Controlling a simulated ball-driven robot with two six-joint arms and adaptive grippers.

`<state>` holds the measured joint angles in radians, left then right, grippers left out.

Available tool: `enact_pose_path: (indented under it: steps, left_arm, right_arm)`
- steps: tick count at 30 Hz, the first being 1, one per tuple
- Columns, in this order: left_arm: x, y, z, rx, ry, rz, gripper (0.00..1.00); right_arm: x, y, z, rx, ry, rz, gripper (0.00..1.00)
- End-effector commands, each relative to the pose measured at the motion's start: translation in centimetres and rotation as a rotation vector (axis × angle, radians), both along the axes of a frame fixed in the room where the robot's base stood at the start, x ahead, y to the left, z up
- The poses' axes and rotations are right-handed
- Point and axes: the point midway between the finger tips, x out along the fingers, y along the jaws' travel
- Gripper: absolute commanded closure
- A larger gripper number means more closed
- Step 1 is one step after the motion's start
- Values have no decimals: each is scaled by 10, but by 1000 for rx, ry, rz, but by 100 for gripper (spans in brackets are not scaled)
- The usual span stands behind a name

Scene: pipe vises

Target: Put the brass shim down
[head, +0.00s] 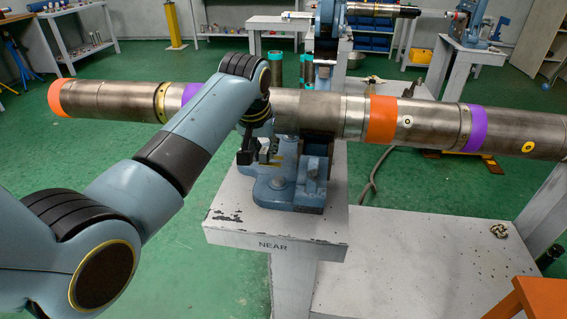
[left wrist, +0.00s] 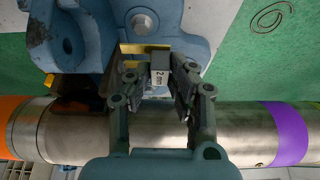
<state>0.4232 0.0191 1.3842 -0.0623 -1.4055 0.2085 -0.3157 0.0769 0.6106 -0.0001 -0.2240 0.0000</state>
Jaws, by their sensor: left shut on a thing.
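My left gripper (head: 258,155) is low beside the blue pipe vise (head: 285,190) on the pedestal marked NEAR. In the left wrist view, its fingers (left wrist: 158,75) are shut on a small grey block with a white label reading 2. A flat brass strip, the brass shim (left wrist: 145,47), shows just beyond the fingertips at that block. It lies against or close over the blue vise casting; I cannot tell whether it touches. My right gripper is not in view.
A long steel pipe (head: 335,112) with orange and purple bands runs across, close behind my gripper. The pedestal top (head: 235,215) has bare room at its front left. A low grey platform (head: 420,260) lies right.

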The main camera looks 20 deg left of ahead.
Motion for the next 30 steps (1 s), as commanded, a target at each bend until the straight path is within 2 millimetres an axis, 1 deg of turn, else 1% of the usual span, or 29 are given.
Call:
enact_pose_path:
  steps: [2,4,9,13,16,18,21,23,27,30]
  left_arm:
    - [-1,6,-5,3,2,19,100]
    - [-10,13,-12,5,2,25,100]
    - [-45,35,-37,6,3,23,100]
    - [-71,52,-55,6,3,22,100]
    - [-84,60,-65,5,2,22,100]
    - [-90,63,-69,2,1,20,100]
    - [-93,66,-74,2,-1,20,100]
    - [-94,66,-82,1,1,21,100]
    - [-94,65,-105,0,3,21,100]
    - [-94,66,-113,1,1,20,100]
  right_arm:
    - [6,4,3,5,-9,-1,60]
    - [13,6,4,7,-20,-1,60]
    - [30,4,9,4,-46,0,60]
    - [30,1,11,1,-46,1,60]
    - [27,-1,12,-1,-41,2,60]
    - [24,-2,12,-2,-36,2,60]
    - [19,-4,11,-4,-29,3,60]
    - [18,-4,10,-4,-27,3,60]
    - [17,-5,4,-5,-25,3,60]
    - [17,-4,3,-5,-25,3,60]
